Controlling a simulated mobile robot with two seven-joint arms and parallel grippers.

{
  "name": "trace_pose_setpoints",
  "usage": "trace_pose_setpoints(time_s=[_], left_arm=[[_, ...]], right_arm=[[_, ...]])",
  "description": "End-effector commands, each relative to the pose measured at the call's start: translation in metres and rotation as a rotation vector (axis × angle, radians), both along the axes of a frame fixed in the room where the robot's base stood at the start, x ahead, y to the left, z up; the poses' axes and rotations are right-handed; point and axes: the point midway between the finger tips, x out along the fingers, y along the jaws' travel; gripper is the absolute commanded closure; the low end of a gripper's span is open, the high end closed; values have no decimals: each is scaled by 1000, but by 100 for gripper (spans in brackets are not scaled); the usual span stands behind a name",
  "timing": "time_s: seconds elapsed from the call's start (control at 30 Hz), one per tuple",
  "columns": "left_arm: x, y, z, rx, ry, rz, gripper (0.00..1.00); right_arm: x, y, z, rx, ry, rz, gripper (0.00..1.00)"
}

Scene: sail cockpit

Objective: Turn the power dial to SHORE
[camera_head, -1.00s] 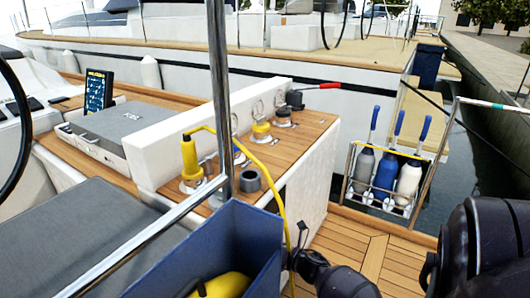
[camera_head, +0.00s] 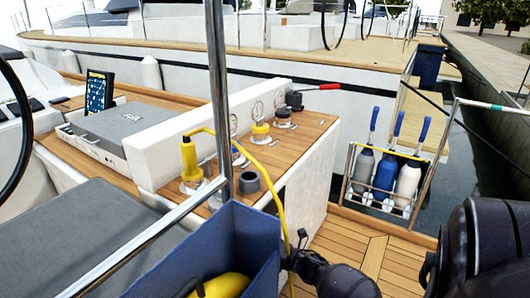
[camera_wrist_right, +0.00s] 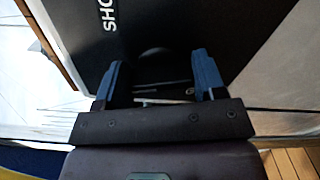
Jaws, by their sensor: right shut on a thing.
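In the right wrist view a black panel (camera_wrist_right: 190,30) carries white lettering that reads "SHO" before the picture edge cuts it off. The power dial (camera_wrist_right: 156,57) is dark against the dark panel, and only a rounded edge shows between my fingers. Which way it points cannot be told. My right gripper (camera_wrist_right: 161,74), with blue fingertips, is shut on the dial. In the head view my dark right arm reaches in from the right to the side of the console; the panel and dial are hidden there. My left gripper is not in view.
A blue bin (camera_head: 262,250) with a yellow thing inside stands in front of the console (camera_head: 300,205). A yellow cable (camera_head: 278,205) hangs from a yellow plug (camera_head: 190,160) past my arm. A steel post (camera_head: 218,80) and rail cross the view. Bottles stand in a rack (camera_head: 350,165) at right.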

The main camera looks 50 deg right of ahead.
Motion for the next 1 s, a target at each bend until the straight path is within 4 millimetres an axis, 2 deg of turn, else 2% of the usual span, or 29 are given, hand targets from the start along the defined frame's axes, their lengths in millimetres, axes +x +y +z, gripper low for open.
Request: trace_pose_setpoints(time_s=[0.43, 1.0], left_arm=[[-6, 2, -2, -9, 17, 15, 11], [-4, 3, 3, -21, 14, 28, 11]], right_arm=[[0, 0, -1, 422, 35, 1, 60], [0, 0, -4, 913, 78, 1, 60]])
